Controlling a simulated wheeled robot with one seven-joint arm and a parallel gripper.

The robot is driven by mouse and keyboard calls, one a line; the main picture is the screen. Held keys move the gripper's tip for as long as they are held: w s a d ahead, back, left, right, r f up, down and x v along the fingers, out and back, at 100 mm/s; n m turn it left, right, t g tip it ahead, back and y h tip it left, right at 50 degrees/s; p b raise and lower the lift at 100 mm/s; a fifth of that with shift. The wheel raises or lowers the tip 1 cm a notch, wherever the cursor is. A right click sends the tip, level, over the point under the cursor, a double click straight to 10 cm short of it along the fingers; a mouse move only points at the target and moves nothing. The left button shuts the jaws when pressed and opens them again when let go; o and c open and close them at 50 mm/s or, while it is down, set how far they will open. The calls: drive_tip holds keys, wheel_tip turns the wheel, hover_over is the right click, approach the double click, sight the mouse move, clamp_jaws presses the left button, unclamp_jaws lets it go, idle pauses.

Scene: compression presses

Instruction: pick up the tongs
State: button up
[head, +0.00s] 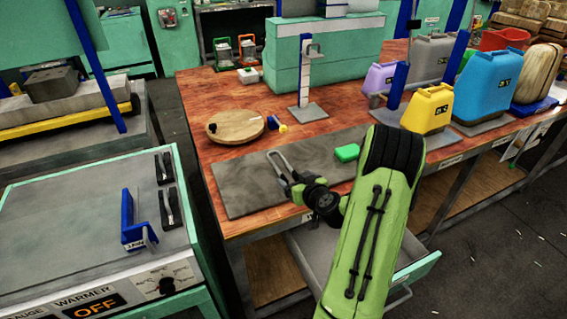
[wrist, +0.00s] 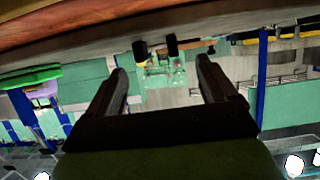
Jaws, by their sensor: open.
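Nothing is visibly clasped.
The grey mat (head: 236,190) lies on the wooden table (head: 195,95). A round wooden board (head: 238,127), a green block (head: 347,152) and a blue-posted stand (head: 304,85) are nearby. Yellow (head: 428,108) and blue (head: 487,85) jugs stand right. A drawer (head: 400,270) juts out below. The warmer (head: 75,225) is left.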

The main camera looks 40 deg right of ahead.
sight(290, 181)
drive_tip(key=p+x, duration=0.4)
drive_tip(key=x, duration=0.1)
drive_tip(key=shift+w+d, duration=0.1)
drive_tip(key=shift+d, duration=0.05)
drive_tip(key=c, duration=1.1)
wheel_tip(290, 181, up, 18)
drive_tip(key=p, duration=0.3)
drive_tip(key=shift+p, duration=0.4)
drive_tip(key=shift+c, duration=0.2)
